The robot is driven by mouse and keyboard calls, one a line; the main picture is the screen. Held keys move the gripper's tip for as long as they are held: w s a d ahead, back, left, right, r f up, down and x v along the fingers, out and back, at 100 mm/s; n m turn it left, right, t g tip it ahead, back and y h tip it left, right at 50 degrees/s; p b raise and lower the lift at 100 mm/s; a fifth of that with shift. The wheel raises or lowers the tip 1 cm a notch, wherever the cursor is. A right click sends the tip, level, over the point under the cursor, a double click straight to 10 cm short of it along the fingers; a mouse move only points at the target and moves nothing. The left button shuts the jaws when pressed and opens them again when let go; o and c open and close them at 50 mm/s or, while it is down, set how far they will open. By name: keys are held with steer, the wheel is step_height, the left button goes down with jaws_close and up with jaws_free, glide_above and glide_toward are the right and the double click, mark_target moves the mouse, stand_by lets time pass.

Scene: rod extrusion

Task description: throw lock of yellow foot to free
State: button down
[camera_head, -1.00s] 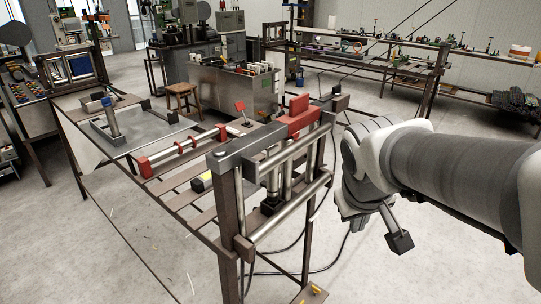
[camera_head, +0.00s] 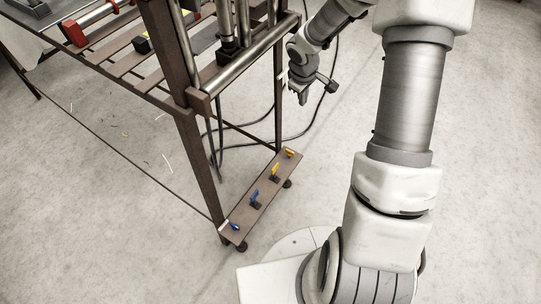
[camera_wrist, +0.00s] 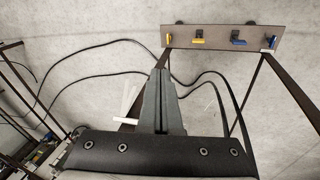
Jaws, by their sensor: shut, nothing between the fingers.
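A low brown plate (camera_head: 262,190) between the machine's legs carries a row of small levers. Two yellow levers stand towards its far end: an end one (camera_head: 290,152) and an inner one (camera_head: 274,170). The wrist view also shows the end yellow lever (camera_wrist: 168,39) and the inner yellow lever (camera_wrist: 198,40). Dark round feet (camera_head: 287,183) show under the plate's edge. My gripper (camera_head: 303,98) is shut and empty, above and beyond the plate's far end. In the wrist view my gripper (camera_wrist: 160,70) points towards the plate, apart from it. I cannot tell the lock's position.
The brown frame leg (camera_head: 196,150) rises beside the plate. Black cables (camera_wrist: 120,42) lie on the floor near my gripper. The floor right of the plate is open.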

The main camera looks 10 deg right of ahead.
steer(key=w+a+f+y+b, duration=0.1)
steer(key=a+f+b, duration=0.1)
steer(key=f, duration=1.1)
steer(key=w+a+f+n+y+b, duration=0.1)
steer(key=a+f+y+b, duration=0.1)
steer(key=f, duration=1.1)
steer(key=w+a+f+y+b, duration=0.1)
steer(key=a+f+b, duration=0.3)
steer(key=f, duration=0.9)
steer(key=shift+w+n, duration=0.3)
steer(key=shift+n, duration=0.1)
